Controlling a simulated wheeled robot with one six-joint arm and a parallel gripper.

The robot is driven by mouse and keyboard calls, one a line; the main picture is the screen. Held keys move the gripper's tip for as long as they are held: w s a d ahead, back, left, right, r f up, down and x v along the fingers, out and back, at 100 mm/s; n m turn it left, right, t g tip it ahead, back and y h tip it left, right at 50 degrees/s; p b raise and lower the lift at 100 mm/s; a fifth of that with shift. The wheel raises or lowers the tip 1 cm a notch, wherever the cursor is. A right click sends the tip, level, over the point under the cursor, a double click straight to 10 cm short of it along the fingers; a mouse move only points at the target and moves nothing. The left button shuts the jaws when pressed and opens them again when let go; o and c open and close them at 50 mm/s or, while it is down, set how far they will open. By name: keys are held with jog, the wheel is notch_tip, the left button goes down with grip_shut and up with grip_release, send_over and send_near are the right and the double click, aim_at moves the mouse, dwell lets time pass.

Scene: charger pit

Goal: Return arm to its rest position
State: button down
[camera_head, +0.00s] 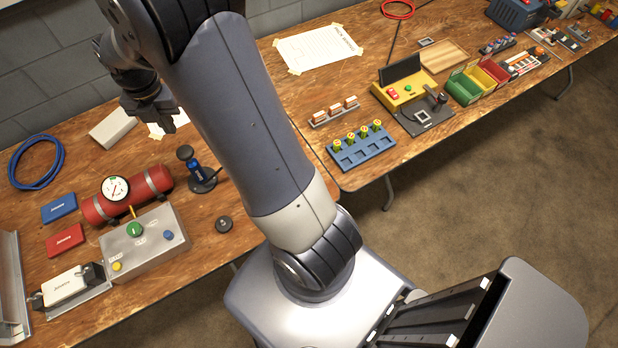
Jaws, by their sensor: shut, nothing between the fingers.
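My arm (245,130) rises from my base at the bottom middle and leans up and left, bent at the elbow near the top edge. My gripper (165,122) hangs at the upper left, over the back of the left table near the wall. It looks shut and empty. A pale grey box (112,128) and a small white paper lie below and beside it in the picture. The gripper is small and dark here, and its height above the table is hard to tell.
The left table holds a red cylinder with a gauge (145,192), a grey control box (150,250), a blue pump-like tool (197,172) and a blue cable (36,162). The right table holds a blue rack (362,148), a yellow station (405,88) and colored bins (478,80). Floor at right is clear.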

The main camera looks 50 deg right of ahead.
aim_at(184, 151)
jog(key=shift+f, duration=0.2)
notch_tip(184, 151, down, 7)
jog(key=b, duration=0.6)
jog(key=shift+f, duration=0.2)
